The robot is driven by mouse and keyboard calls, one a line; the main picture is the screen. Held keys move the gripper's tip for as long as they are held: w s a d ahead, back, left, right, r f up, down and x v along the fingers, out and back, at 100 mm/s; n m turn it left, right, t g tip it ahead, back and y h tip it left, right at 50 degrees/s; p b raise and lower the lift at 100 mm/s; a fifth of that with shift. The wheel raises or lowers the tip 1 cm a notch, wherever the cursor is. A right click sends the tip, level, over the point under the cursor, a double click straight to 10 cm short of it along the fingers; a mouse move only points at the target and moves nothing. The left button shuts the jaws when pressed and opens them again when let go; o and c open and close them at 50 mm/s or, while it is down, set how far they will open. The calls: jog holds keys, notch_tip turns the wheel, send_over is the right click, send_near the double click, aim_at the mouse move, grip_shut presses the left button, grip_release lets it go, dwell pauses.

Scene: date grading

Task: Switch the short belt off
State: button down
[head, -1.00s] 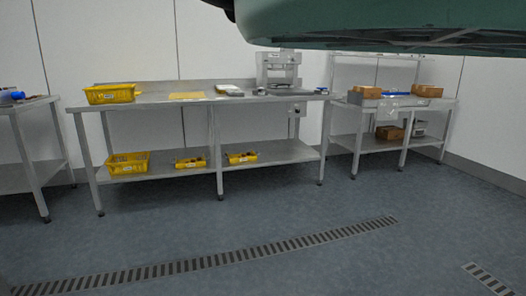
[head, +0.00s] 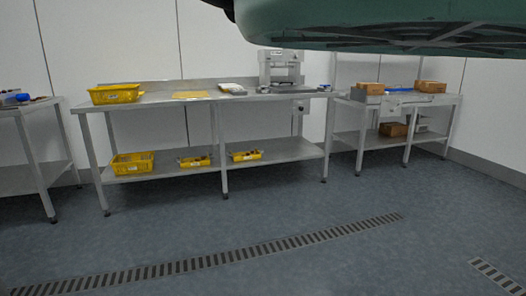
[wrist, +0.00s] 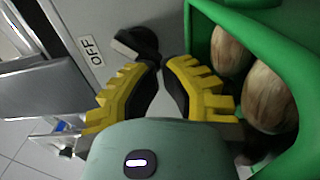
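In the wrist view a black switch handle (wrist: 137,42) sticks out from a grey panel (wrist: 85,22), beside a white label reading OFF (wrist: 91,50). My gripper (wrist: 161,66) has yellow fingers with black pads. Its tips meet or almost meet, with a narrow wedge of empty space behind them. The tips are just below and right of the handle; I cannot tell if they touch it. Nothing shows between the fingers. No belt can be made out clearly. My gripper is out of the head view.
A green crate (wrist: 197,12) with large brown, pale-streaked items (wrist: 270,97) stands close right of my gripper. In the head view, a steel bench (head: 160,98) holds yellow crates (head: 115,94) and a machine (head: 279,68). Brown boxes (head: 430,86) stand farther right. The floor ahead is clear.

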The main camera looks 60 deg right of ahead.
jog(key=shift+v, duration=3.05)
jog(key=shift+f, duration=0.1)
